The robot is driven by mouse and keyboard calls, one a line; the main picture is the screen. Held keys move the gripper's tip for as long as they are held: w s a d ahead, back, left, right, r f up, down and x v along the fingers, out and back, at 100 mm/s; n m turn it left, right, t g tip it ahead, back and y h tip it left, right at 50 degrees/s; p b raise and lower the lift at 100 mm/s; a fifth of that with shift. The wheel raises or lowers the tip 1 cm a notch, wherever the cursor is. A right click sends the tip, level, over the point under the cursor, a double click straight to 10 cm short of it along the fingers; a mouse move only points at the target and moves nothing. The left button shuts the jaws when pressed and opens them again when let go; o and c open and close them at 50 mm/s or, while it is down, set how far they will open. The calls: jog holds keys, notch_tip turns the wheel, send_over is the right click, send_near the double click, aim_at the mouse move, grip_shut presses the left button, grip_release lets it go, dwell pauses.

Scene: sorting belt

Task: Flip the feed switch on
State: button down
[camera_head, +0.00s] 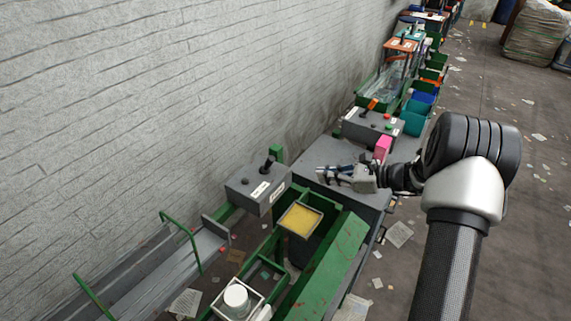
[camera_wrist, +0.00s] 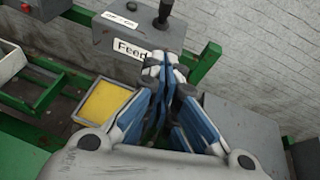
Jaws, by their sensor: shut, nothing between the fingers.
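The feed switch is a grey box (camera_head: 257,187) with a black lever (camera_head: 268,164) on top and white labels on it. In the wrist view the box (camera_wrist: 95,40) carries a label (camera_wrist: 127,47) that starts "Feed", partly hidden by my fingers, and another label (camera_wrist: 119,19) on top. The black lever (camera_wrist: 164,13) stands up near the top edge. My gripper (camera_head: 322,174) is shut and empty, to the right of the box in the head view. In the wrist view my gripper (camera_wrist: 167,62) overlaps the box's lower right part, below the lever. I cannot tell whether they touch.
A yellow-filled tray (camera_head: 300,220) lies near the feed box. A second grey control box (camera_head: 372,127) with an orange lever and a pink block (camera_head: 383,148) stand beyond my gripper. The brick wall (camera_head: 120,100) is behind. Green rails (camera_head: 330,265) run below.

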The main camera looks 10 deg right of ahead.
jog(key=shift+s+a, duration=0.1)
jog(key=shift+a, duration=0.1)
jog(key=b, duration=0.4)
send_near(269, 164)
jog(key=w+f, duration=0.1)
jog(key=w+a+f, duration=0.1)
jog(key=f, duration=0.1)
jog(key=w+a+f, duration=0.1)
jog(key=f, duration=0.1)
jog(key=shift+w, duration=0.2)
jog(key=shift+w+a+r, duration=0.2)
jog(key=shift+w+a, duration=0.1)
jog(key=shift+a, duration=0.05)
jog(key=shift+r+p, duration=0.15)
jog(key=shift+p, duration=0.3)
jog(key=shift+a+r+g+p, duration=0.1)
jog(key=shift+r+g+p, duration=0.15)
jog(key=shift+p, duration=0.45)
